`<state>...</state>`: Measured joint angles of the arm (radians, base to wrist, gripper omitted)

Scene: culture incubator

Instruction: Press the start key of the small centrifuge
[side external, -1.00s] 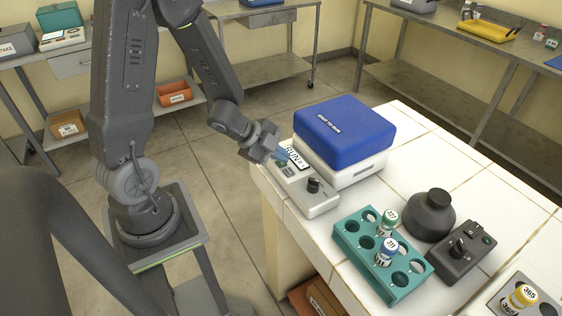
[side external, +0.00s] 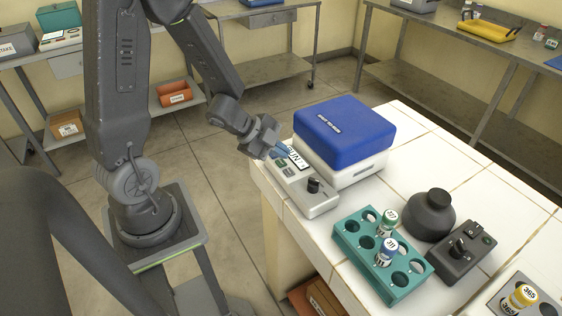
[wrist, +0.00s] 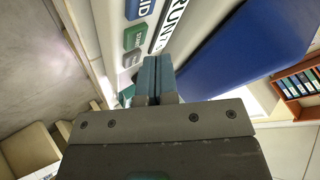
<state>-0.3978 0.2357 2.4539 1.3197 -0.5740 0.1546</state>
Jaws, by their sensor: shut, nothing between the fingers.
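The small centrifuge has a blue lid (side external: 345,130) and a white body (side external: 362,172). Its pale grey control panel (side external: 318,203) sits in front, with a black knob (side external: 313,185), small green keys (side external: 281,163) and a RUN label (side external: 298,158). My gripper (side external: 284,152) is shut and empty, with its blue fingertips over the panel's far end, partly covering the label. In the wrist view the fingertips (wrist: 152,62) lie close beside a green key (wrist: 132,58) and the RUN label (wrist: 168,28). Contact with the panel cannot be told.
A teal rack (side external: 350,245) with capped vials stands right of the panel. The white tiled bench's left edge runs close under the panel.

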